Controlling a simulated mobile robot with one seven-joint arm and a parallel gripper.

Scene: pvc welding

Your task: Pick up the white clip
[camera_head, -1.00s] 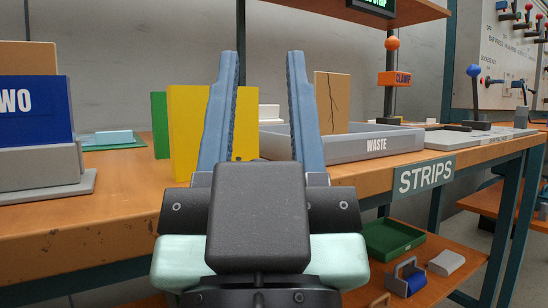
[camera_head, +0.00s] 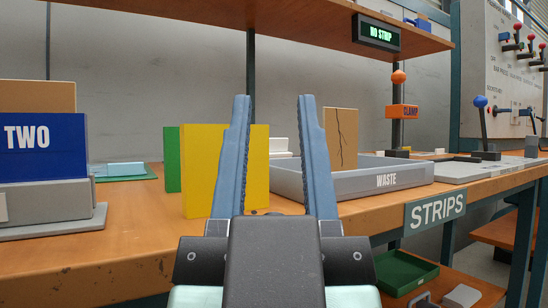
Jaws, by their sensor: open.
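My gripper (camera_head: 272,98) is open and empty, its two blue fingers pointing up and away over the workbench. I cannot tell whether this piece is the white clip. A pale block (camera_head: 125,169) lies on a green mat at the left. A whitish block (camera_head: 462,295) sits on the lower shelf at the right. Neither is clearly a clip.
A grey WASTE tray (camera_head: 405,175) holds a cracked tan panel (camera_head: 341,138). A blue TWO block (camera_head: 40,147) stands at the left on a grey base. An overhead shelf (camera_head: 300,22) carries a NO STRIP display (camera_head: 376,34).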

